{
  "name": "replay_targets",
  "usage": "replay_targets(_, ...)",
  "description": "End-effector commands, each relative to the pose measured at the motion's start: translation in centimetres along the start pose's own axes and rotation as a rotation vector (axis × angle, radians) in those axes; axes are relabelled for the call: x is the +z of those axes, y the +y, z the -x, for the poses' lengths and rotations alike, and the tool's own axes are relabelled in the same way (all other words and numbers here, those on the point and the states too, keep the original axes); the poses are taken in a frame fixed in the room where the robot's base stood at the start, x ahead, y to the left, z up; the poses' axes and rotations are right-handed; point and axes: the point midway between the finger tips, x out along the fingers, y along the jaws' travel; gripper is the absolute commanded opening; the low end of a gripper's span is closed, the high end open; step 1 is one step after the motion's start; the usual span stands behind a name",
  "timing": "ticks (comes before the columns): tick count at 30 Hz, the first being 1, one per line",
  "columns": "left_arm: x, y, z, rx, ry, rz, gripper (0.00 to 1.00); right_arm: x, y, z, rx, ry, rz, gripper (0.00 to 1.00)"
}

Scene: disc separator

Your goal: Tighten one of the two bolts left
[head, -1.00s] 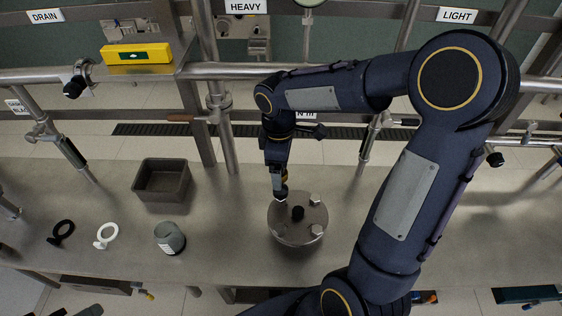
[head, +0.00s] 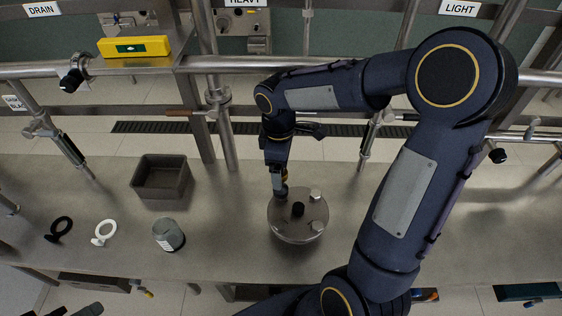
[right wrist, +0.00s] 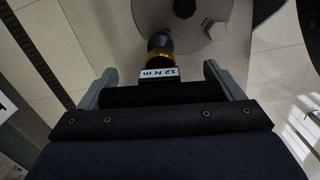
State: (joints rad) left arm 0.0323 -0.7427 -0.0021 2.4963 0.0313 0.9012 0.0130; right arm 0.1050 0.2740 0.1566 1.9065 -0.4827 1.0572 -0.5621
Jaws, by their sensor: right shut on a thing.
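The round metal separator lid (head: 285,227) sits on the bench with a black knob (head: 298,209) at its centre. Two light bolt heads show on it, one at the upper right (head: 315,194) and one at the lower right (head: 317,226). My right gripper (head: 279,172) is shut on a dark tool with a yellow band (head: 280,190), whose tip is down at the lid's left edge. In the right wrist view the tool carries a "12 N m" label (right wrist: 160,74), and the lid (right wrist: 160,15) and one bolt (right wrist: 217,31) show beyond. What lies under the tip is hidden. My left gripper is not seen.
An empty grey bin (head: 160,185), a grey-lidded jar (head: 169,235), a white ring tool (head: 104,233) and a black ring tool (head: 59,229) stand left on the bench (head: 225,250). Metal pipes and rails (head: 225,140) rise behind. The bench between jar and lid is clear.

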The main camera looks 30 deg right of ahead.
Motion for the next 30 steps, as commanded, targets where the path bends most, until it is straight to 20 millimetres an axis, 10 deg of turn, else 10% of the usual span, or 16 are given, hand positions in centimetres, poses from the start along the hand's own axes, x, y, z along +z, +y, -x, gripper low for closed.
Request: replay_targets(30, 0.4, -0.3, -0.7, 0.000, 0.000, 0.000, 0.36, -0.1, 0.0, -1.1, 0.002, 0.001, 0.000, 0.35)
